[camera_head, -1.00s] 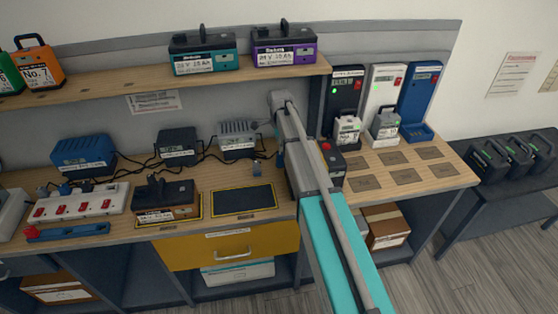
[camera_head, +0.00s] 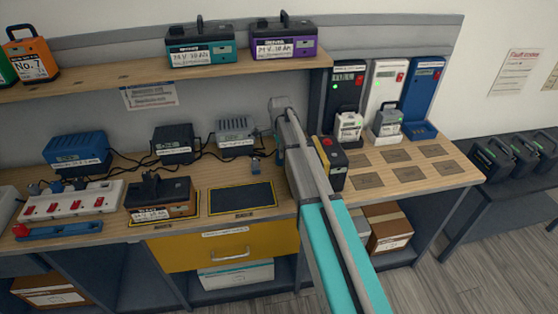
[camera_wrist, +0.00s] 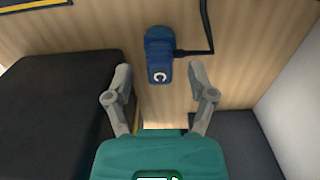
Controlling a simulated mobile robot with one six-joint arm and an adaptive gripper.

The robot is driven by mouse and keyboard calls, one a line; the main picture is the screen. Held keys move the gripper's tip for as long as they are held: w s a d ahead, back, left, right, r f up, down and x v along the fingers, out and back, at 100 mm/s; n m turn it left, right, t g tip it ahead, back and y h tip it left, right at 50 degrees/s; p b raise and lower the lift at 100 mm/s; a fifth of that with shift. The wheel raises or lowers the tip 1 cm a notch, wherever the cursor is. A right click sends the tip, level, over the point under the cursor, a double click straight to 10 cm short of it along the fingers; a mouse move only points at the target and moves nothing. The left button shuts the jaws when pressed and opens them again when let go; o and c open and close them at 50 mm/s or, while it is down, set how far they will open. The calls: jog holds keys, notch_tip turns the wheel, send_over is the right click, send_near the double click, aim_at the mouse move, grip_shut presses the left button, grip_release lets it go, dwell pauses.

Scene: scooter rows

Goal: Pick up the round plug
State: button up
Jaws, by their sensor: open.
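In the wrist view a blue plug (camera_wrist: 158,62) with a white ring-like mark lies on the wooden top, with a black cable running from it to the upper right. My fingers are hidden there behind my arm.
A large black block (camera_wrist: 55,105) is left of my fingers in the wrist view, and a grey surface (camera_wrist: 292,105) is at right. On the bench are chargers (camera_head: 236,132), a black mat (camera_head: 241,197), a power strip (camera_head: 75,205) and a battery (camera_head: 160,197). A shelf (camera_head: 130,79) hangs above.

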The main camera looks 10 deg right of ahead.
jog(key=shift+f, duration=0.1)
dwell(0.6)
grip_shut()
